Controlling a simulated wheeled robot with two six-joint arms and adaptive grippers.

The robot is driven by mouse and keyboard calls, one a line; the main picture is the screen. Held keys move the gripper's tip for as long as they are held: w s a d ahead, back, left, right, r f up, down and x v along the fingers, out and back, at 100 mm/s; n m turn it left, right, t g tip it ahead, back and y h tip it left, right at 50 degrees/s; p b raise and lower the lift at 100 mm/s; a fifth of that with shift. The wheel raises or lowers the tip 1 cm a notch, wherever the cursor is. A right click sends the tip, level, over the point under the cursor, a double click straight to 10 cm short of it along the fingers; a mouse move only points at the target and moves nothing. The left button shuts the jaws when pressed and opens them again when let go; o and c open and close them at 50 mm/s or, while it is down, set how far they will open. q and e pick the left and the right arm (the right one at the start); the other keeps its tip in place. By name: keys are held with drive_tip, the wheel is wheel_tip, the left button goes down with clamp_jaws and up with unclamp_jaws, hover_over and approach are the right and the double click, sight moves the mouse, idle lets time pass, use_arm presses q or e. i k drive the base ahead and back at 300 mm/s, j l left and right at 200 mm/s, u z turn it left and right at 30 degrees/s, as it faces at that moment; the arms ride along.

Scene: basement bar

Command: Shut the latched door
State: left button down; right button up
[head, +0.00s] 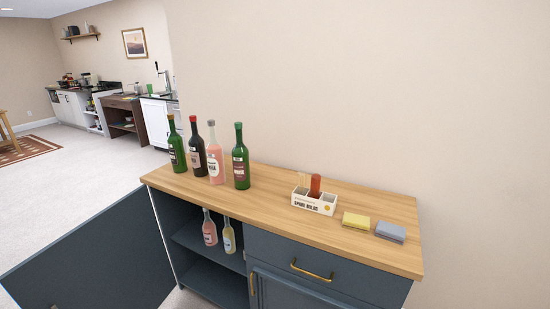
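The dark blue cabinet door (105,258) stands wide open at the lower left. It is swung out to the left from the cabinet's left front edge, and its lower part runs out of the picture. The blue cabinet (335,282) has a wooden top, and its left compartment (213,281) is open to view with shelves inside. No latch can be made out clearly. Neither of my grippers is in view.
A pink bottle (209,228) and a pale yellow bottle (229,236) stand on the compartment's shelf, back from the door opening. Several bottles, a white caddy (314,202) and two sponges stand on the top (270,205). A drawer with a brass handle (311,270) is shut. Open carpet lies left.

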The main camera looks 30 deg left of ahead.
sight(118, 259)
drive_tip(key=k+j, duration=0.15)
drive_tip(key=j, duration=0.25)
drive_tip(key=k+j, duration=0.1)
drive_tip(key=j, duration=0.25)
drive_tip(key=k+j+z, duration=0.1)
drive_tip(key=j, duration=0.3)
drive_tip(key=k+j, duration=0.2)
drive_tip(key=j, duration=0.15)
drive_tip(key=k+j, duration=0.15)
drive_tip(key=j, duration=0.7)
drive_tip(key=k+j+z, duration=0.1)
drive_tip(key=j, duration=0.8)
drive_tip(key=k+j+z, duration=0.1)
drive_tip(key=j, duration=0.35)
drive_tip(key=k+j, duration=0.1)
drive_tip(key=j, duration=0.35)
drive_tip(key=k+j+z, duration=0.1)
drive_tip(key=j, duration=0.35)
drive_tip(key=k+j, duration=0.1)
drive_tip(key=j, duration=0.35)
drive_tip(key=j+z, duration=0.1)
drive_tip(key=j, duration=0.65)
